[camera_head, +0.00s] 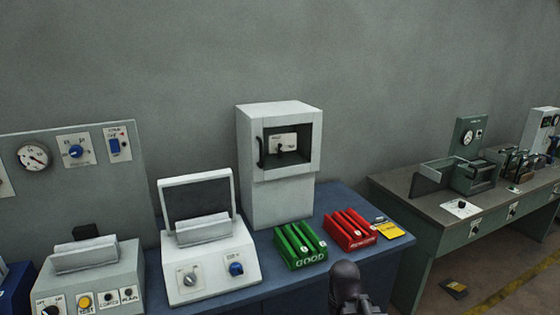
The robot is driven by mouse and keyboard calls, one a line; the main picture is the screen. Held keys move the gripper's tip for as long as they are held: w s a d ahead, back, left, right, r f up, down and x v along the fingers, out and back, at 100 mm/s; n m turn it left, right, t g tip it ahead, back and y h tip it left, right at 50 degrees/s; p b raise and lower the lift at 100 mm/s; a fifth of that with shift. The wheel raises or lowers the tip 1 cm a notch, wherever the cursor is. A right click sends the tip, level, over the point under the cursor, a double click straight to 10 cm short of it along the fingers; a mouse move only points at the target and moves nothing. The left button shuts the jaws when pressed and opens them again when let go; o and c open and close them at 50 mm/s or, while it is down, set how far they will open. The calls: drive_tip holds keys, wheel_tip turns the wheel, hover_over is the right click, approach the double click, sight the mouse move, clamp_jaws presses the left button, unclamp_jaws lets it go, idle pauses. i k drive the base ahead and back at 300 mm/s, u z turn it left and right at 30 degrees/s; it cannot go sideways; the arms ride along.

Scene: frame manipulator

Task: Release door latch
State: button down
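A tall white cabinet (281,205) stands on the blue bench against the wall. Its upper part has a square framed front (315,150) with a dark opening or window; I cannot tell whether this is a closed door. A black vertical handle (260,152) sits on the left side of the frame. Inside the opening is a pale labelled plate with a small black lever or knob (281,148), perhaps the latch. A dark rounded part of my arm (345,285) rises at the bottom edge, below and apart from the cabinet. No gripper fingers can be made out.
A green slotted rack (300,246) and a red one (350,230) lie before the cabinet, with a yellow card (390,230) beside them. A white device with a raised lid frame (197,175) stands to the left. A green workbench (435,225) is at right, across a gap.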

sight(279, 149)
drive_tip(key=z, duration=0.1)
drive_tip(key=i, duration=0.95)
drive_tip(key=u, duration=0.05)
